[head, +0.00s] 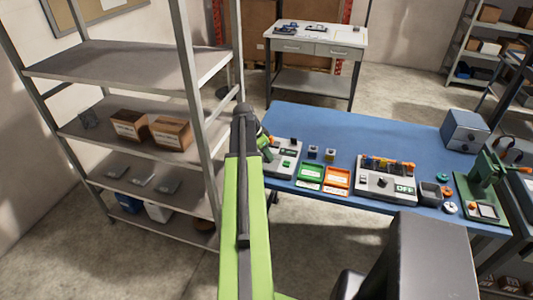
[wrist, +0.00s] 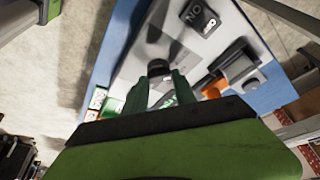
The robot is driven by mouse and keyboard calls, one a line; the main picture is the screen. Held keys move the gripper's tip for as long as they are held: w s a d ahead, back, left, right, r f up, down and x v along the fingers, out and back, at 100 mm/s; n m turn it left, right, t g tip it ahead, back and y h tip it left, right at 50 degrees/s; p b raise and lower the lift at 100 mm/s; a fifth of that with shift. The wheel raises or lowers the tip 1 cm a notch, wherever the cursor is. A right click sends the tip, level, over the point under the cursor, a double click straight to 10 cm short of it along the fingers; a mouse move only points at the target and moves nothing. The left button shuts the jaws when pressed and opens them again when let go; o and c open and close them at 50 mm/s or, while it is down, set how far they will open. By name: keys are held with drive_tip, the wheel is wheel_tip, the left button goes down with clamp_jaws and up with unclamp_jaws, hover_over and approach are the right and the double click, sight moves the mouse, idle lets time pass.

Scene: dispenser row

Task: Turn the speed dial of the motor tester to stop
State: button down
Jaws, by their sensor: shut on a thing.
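The grey box under my gripper, which I take as the motor tester, stands at the left end of the blue table in the head view (head: 287,150). In the wrist view its pale panel (wrist: 190,45) carries a black rocker switch (wrist: 203,18) marked ON. My gripper (head: 265,144) is at the left side of this box. In the wrist view its green fingers (wrist: 161,80) are shut on a round black dial (wrist: 158,67). The fingers partly cover the dial, and I cannot read its setting or scale.
The blue table (head: 330,125) also holds a green tray (head: 311,172), an orange tray (head: 338,179) and a second grey box (head: 372,187) showing OFF. A metal shelf (head: 105,64) stands close at left. A blue-grey box (head: 464,131) stands at the table's right end.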

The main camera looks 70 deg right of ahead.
drive_tip(key=shift+s+n+t, duration=0.1)
drive_tip(key=shift+n+t, duration=0.3)
drive_tip(key=shift+n, duration=0.8)
drive_tip(key=c, duration=1)
unclamp_jaws()
drive_tip(key=p+v, duration=1.6)
drive_tip(key=v, duration=0.1)
drive_tip(key=shift+a, duration=0.45)
drive_tip(key=shift+s, duration=0.15)
